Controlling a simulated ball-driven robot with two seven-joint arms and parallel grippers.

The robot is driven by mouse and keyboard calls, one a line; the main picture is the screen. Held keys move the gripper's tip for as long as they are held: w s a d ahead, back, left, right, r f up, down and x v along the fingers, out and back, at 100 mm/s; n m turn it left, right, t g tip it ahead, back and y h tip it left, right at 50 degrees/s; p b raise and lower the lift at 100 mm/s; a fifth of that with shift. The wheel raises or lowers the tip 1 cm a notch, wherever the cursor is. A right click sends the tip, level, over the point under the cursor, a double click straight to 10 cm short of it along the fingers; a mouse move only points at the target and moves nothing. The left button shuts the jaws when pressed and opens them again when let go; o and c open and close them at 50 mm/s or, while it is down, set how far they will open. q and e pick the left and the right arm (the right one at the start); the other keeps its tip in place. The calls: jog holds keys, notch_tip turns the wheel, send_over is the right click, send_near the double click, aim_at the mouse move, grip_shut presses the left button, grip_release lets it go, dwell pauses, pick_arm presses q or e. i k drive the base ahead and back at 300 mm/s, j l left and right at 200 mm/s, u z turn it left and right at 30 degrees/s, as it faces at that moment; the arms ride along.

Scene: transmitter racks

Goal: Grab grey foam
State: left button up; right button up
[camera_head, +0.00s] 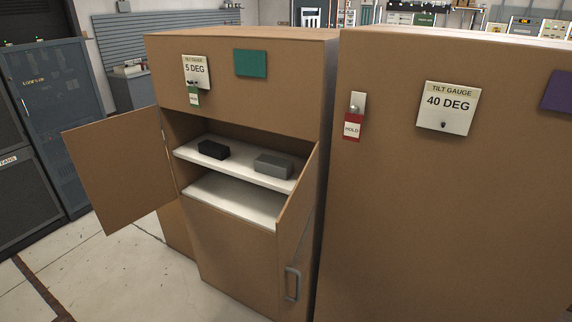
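The grey foam (273,166) is a small grey block lying on the upper white shelf (243,171) of an open brown cabinet, toward the shelf's right side. A black block (213,149) lies on the same shelf to its left, with a gap between them. Neither of my grippers shows in the head view.
The cabinet (235,91) has its left door (119,168) swung wide open. Its right door (296,230), with a grey handle, also stands open. A lower white shelf (236,199) looks empty. A second brown cabinet (440,200) stands close on the right. Floor (110,270) shows at lower left.

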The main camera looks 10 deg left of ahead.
aim_at(281, 168)
jog(key=i+j+z, duration=0.15)
jog(key=z, duration=0.15)
jog(key=i+j+z, duration=0.1)
jog(key=j+z, duration=0.5)
jog(key=j, duration=0.15)
jog(key=i, duration=0.05)
